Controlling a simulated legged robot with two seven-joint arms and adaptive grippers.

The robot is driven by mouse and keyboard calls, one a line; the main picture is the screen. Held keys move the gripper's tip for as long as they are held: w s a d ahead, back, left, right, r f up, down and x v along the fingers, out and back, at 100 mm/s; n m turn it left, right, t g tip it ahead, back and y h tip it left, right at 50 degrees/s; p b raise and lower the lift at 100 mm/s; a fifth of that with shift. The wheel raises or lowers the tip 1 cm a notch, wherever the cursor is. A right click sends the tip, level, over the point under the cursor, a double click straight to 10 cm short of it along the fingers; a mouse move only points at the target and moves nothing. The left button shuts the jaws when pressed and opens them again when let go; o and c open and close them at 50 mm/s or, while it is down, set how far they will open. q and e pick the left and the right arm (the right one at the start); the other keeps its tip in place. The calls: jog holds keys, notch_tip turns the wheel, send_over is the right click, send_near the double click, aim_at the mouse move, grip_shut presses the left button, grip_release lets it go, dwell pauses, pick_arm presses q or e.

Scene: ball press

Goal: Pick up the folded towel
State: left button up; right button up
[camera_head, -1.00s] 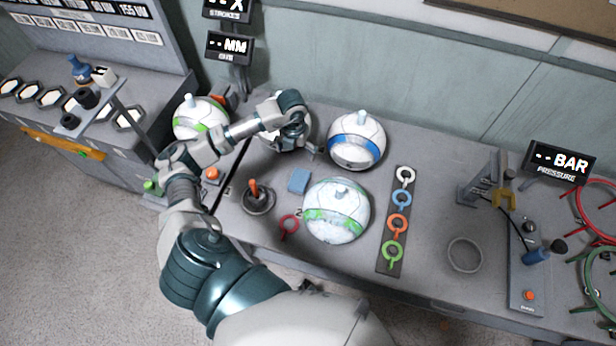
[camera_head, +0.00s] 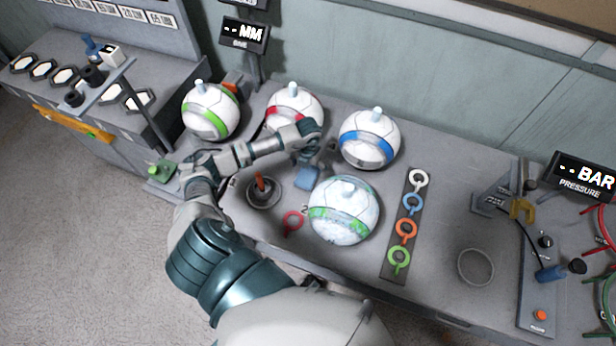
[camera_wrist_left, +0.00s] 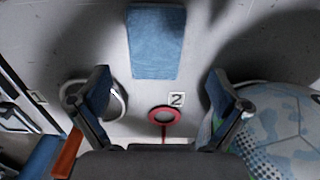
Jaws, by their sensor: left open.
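The folded blue towel (camera_head: 307,179) lies flat on the grey bench, between the joystick and the green-and-white patterned ball. In the left wrist view the towel (camera_wrist_left: 156,42) is at the top middle, ahead of the fingers and roughly in line with the gap between them. My left gripper (camera_head: 310,157) is over the towel and partly covers it in the head view. In the left wrist view its two blue-padded fingers (camera_wrist_left: 160,82) are wide apart with nothing between them. My right gripper is not in view.
The patterned ball (camera_head: 343,212) is close beside the towel. A blue-striped ball (camera_head: 368,140) and a red-striped ball (camera_head: 294,103) stand behind. The orange-handled joystick (camera_head: 262,190) and red ring (camera_head: 292,221) are nearby. A strip of coloured rings (camera_head: 391,266) lies to the right.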

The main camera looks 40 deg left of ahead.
aim_at(307, 175)
pick_arm(q)
jog(key=f, duration=0.2)
jog(key=a+f, duration=0.1)
jog(key=f, duration=0.1)
jog(key=shift+f, duration=0.8)
jog(key=shift+d, duration=0.1)
jog(key=shift+r, duration=0.1)
jog(key=c, duration=1.2)
